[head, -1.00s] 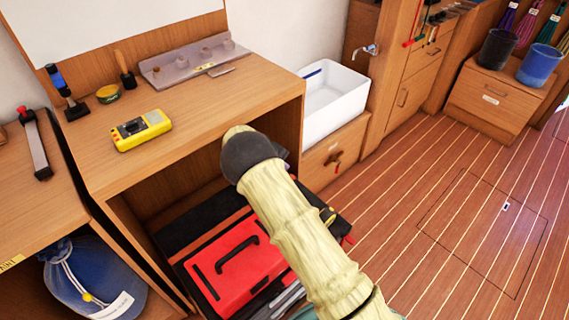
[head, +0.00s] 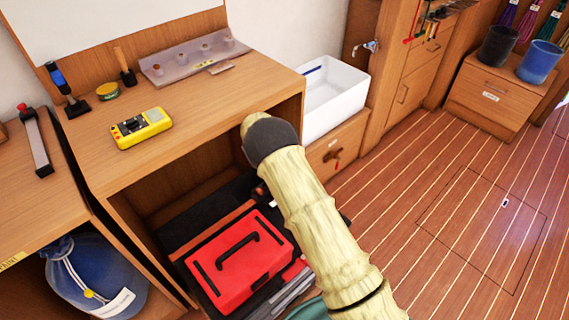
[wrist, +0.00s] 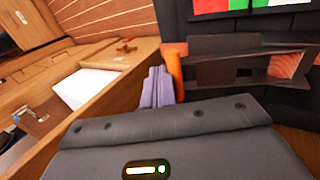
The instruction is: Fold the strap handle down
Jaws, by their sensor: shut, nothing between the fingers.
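A red case (head: 228,288) with a raised-looking black handle (head: 238,249) on its lid sits low in front of the open shelf in the head view. Black material (head: 190,222) lies behind it. In the wrist view a dark, band-like piece (wrist: 228,44) with a gap below it stands at the right; I cannot tell if it is the strap handle. My gripper (wrist: 158,88) shows as two pale grey fingers close together, empty. An upright orange piece (wrist: 174,70) is beside them; contact is unclear. In the head view my arm hides the gripper.
A wooden bench (head: 200,112) carries a yellow meter (head: 141,128). A white bin (head: 335,97) stands on a drawer unit at its right. A blue bag (head: 90,280) is at lower left. The striped floor (head: 450,200) at right is clear.

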